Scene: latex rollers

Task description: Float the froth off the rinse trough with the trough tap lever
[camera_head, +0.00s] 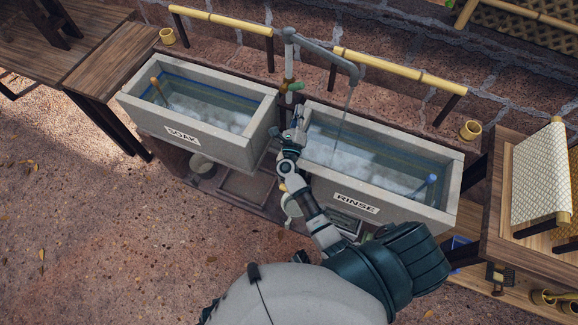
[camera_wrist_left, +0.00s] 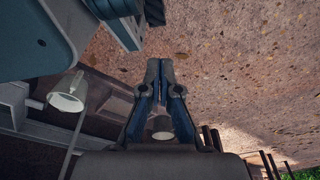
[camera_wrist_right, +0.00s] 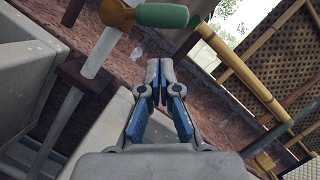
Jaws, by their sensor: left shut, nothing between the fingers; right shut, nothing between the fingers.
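The rinse trough (camera_head: 357,208), a grey stone basin marked RINSE, holds water with white froth (camera_head: 390,178) across its surface. The tap (camera_head: 289,62) stands between the two troughs, its spout (camera_head: 352,72) reaching over the rinse trough. A thin stream (camera_head: 343,122) seems to fall from the spout. The green tap lever (camera_head: 296,86) sits on a brass valve; it shows close in the right wrist view (camera_wrist_right: 160,15). My right gripper (camera_head: 298,112) is shut and empty, just below the lever and apart from it. My left gripper (camera_wrist_left: 160,65) is shut and empty, pointing over the ground.
A second trough marked SOAK (camera_head: 182,133) stands left of the tap. Bamboo rails (camera_head: 400,70) run behind both troughs. A wooden table (camera_head: 112,60) stands at left, and a frame with woven cloth (camera_head: 538,175) at right. Open ground lies at front left.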

